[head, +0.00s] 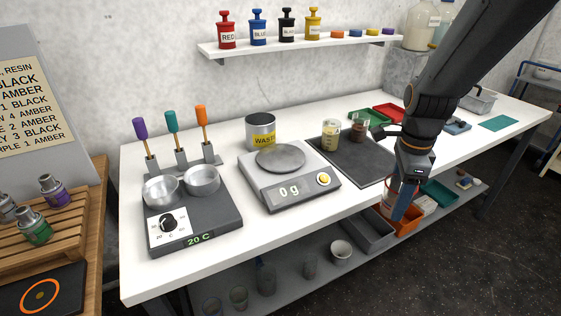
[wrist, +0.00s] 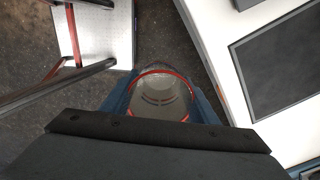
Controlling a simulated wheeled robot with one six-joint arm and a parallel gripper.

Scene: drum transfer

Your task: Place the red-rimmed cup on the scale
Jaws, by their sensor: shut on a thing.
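My gripper (head: 403,203) is shut on the red-rimmed cup (wrist: 160,97), a clear cup with a red ring at its rim. In the wrist view the cup sits between the two blue fingers. In the head view the cup (head: 389,196) is partly hidden by a finger, in front of the table's front edge, with the lower shelf behind. The scale (head: 265,190) stands on the white table left of my gripper, well apart from it. Its round grey pan is bare and its display reads 0 g.
A dark mat (head: 365,168) with two small filled cups lies between the scale and my gripper. A hot plate (head: 205,228) with two metal dishes is left of the scale. A waste can (head: 260,130) stands behind the scale.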

